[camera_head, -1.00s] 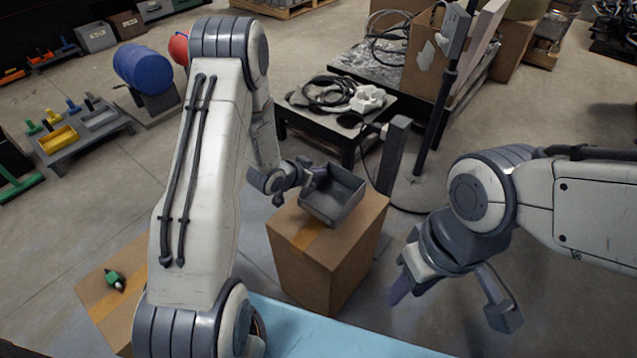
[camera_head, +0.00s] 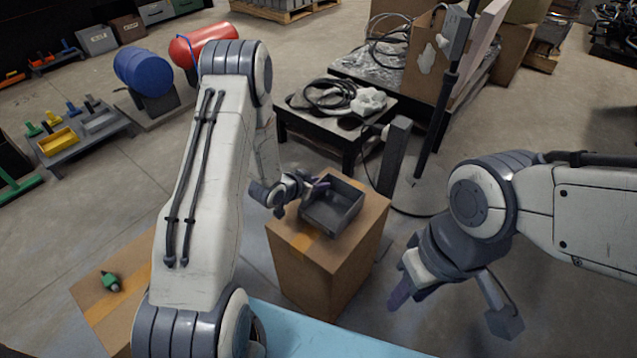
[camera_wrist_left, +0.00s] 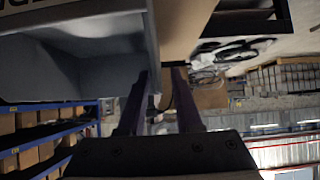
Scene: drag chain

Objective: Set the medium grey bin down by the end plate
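The grey bin (camera_head: 345,222) sits on the top of a cardboard box (camera_head: 310,270), its open side up. In the left wrist view its wall and hollow (camera_wrist_left: 100,75) fill the upper left. My left gripper (camera_head: 318,187) is at the bin's far left rim. In the left wrist view its two dark fingers (camera_wrist_left: 160,95) stand apart, with the bin's edge between them and a gap beside it. My right gripper (camera_head: 452,308) is empty, its fingers wide apart, right of the box. I cannot tell which thing is the end plate.
A grey upright block (camera_head: 393,157) stands just behind the box. A low black table (camera_head: 318,132) with cables is further back. A blue bench (camera_head: 310,335) is in front. Another cardboard box (camera_head: 130,315) carries a green part (camera_head: 110,282). Floor is clear at right.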

